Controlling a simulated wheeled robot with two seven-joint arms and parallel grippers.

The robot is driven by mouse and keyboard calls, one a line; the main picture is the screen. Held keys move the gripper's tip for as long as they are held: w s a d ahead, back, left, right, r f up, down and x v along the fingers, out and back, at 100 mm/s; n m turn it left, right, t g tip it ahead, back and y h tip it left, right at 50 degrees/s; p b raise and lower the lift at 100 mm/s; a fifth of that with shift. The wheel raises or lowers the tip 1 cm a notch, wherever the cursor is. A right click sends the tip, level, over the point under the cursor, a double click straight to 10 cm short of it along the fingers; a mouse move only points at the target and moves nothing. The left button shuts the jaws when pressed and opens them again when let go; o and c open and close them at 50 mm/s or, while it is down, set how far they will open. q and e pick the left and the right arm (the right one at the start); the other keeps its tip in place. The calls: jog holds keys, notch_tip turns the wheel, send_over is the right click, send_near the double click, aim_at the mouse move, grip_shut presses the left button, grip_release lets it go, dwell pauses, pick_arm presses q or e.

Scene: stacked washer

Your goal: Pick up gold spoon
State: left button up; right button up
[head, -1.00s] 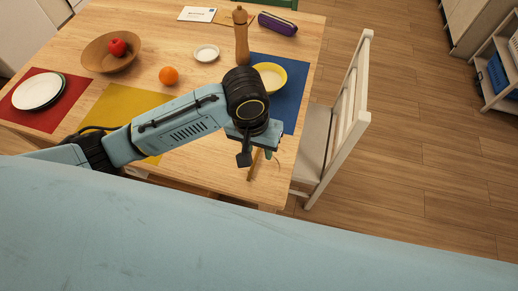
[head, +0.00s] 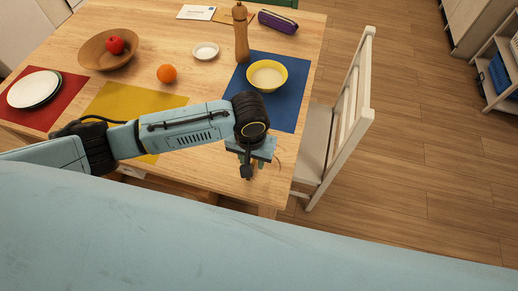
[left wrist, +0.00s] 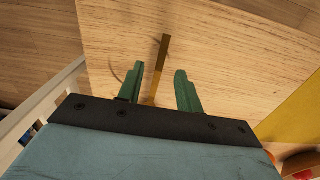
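The gold spoon (left wrist: 161,62) lies on the wooden table (left wrist: 225,60), seen in the left wrist view as a thin gold-brown strip. My left gripper (left wrist: 158,74) is open, with its two green fingers on either side of the strip and a gap to each. I cannot tell how high the fingers are above the table. In the head view my left gripper (head: 252,160) is over the table's near right corner and hides the spoon. My right gripper is not in view.
A yellow bowl (head: 267,75) sits on a blue mat (head: 289,107) just beyond the gripper. A pepper mill (head: 241,35) stands behind it. A white chair (head: 340,125) is close at the table's right edge. An orange (head: 166,74) lies farther left.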

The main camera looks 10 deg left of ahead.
pick_arm(q)
jog(key=shift+f, duration=1.55)
grip_shut()
jog(key=shift+r, duration=0.2)
